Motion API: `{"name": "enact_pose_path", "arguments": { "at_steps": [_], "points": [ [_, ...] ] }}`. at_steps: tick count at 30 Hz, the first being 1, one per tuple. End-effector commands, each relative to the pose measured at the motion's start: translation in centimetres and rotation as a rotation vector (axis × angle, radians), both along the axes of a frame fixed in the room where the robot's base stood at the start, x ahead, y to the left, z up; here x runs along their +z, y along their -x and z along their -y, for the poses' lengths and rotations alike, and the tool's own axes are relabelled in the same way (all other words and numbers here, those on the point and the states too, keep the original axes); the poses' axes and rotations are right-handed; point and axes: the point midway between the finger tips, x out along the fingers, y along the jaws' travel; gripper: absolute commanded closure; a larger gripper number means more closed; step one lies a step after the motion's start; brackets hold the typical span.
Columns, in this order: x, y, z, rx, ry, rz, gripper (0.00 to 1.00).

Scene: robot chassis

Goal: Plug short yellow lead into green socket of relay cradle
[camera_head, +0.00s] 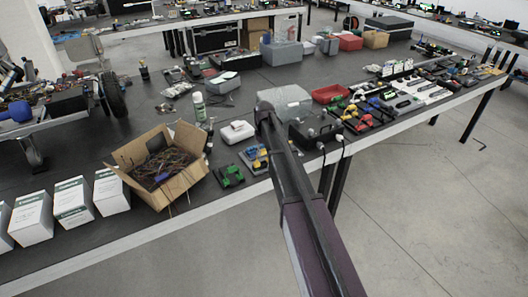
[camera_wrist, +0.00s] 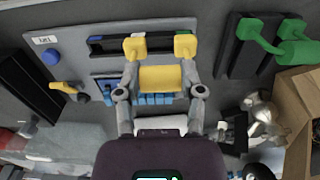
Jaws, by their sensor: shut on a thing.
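In the wrist view my gripper (camera_wrist: 160,62) is shut, with grey fingers on both sides of a yellow block (camera_wrist: 160,79), which appears to be the short yellow lead. Yellow pieces show at both fingertips; I cannot tell whether they belong to the lead. Behind them is a grey board (camera_wrist: 75,50) with a white label, a blue knob, dark slots and blue parts. In the head view the board is at the table edge, showing yellow and blue (camera_head: 255,158). A black holder with green pieces (camera_wrist: 293,30) lies right of it.
A yellow-tipped lever (camera_wrist: 67,88) sits on the board's left side. A red tray (camera_head: 331,93) and several devices lie to the right.

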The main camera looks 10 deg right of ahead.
Motion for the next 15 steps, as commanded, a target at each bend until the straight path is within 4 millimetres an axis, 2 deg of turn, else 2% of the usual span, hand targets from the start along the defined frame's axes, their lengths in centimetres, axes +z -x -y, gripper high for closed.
{"name": "enact_pose_path", "arguments": {
  "at_steps": [15],
  "points": [
    [-1.00,0.06,0.00,0.000,0.000,-0.001,0.98]
  ]
}}
